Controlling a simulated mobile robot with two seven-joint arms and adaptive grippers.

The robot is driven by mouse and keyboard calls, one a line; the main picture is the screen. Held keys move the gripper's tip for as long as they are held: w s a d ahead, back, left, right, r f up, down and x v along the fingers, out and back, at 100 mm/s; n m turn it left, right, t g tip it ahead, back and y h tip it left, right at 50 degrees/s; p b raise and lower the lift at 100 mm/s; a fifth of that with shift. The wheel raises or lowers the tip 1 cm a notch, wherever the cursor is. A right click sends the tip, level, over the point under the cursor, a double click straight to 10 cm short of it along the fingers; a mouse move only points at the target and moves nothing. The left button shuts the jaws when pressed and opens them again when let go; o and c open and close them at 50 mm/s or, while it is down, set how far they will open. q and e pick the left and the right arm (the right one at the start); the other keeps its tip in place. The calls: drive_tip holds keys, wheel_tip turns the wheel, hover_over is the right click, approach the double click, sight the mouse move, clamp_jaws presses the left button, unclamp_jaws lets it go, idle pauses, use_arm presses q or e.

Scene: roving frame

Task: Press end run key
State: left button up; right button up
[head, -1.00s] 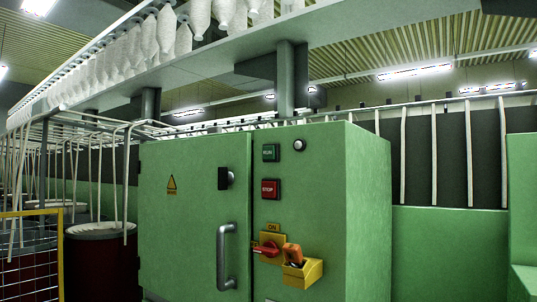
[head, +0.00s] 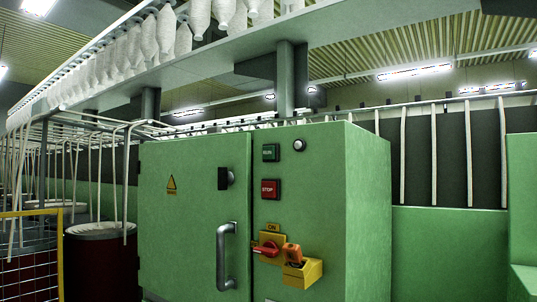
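A green control cabinet (head: 195,205) stands in the middle of the head view. Its right door panel carries a green key marked RUN (head: 270,152), though the lettering is small. Below it is a red key marked STOP (head: 270,189). Lower down is a red rotary switch (head: 267,248) on a yellow plate marked ON. No key reads plainly as "end run". Neither gripper is in view.
A yellow holder (head: 303,272) with an orange device (head: 292,254) juts from the cabinet front. A grey door handle (head: 226,256) also sticks out. A yellow-framed mesh guard (head: 33,262) and dark red can (head: 100,262) stand at left. White bobbins (head: 200,18) hang overhead.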

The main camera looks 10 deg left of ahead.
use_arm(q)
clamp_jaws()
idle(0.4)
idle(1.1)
